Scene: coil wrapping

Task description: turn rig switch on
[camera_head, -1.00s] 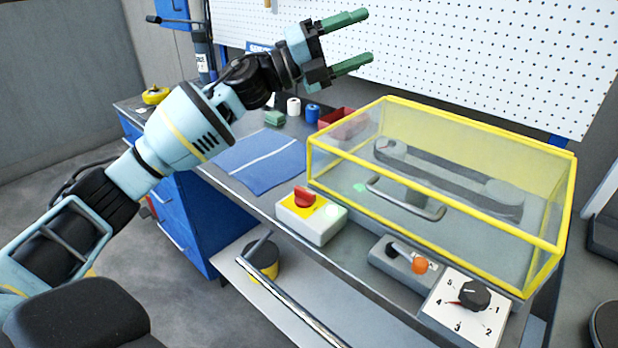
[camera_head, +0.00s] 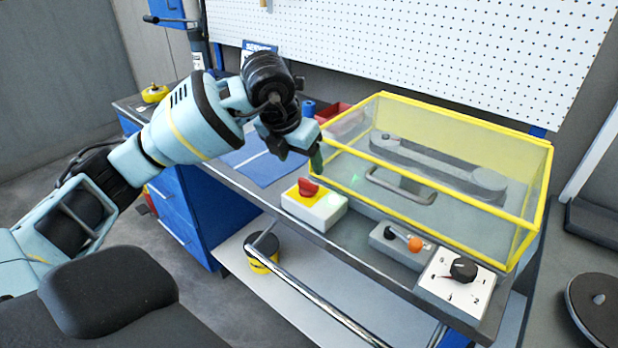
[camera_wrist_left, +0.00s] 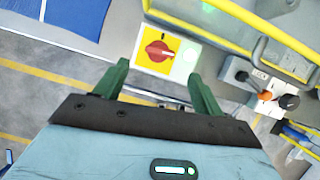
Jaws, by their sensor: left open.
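The rig switch is a red rotary knob (camera_head: 308,187) on a yellow plate, set in a white box (camera_head: 325,212) at the front edge of the bench. In the left wrist view the red knob (camera_wrist_left: 160,51) shows ahead, between the fingertips in the picture, with a pale green light on the box to its right. My left gripper (camera_head: 317,160) points down just above and behind the box in the head view. In the left wrist view its green fingers (camera_wrist_left: 160,80) are open and empty, apart from the knob. My right gripper is not in view.
A yellow-framed clear guard (camera_head: 440,165) covers a belt rig behind the box. An orange-tipped lever (camera_head: 415,244) and a black dial (camera_head: 463,270) stand to the right. A blue mat (camera_head: 250,160) lies to the left. A rail (camera_head: 320,300) runs along the front.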

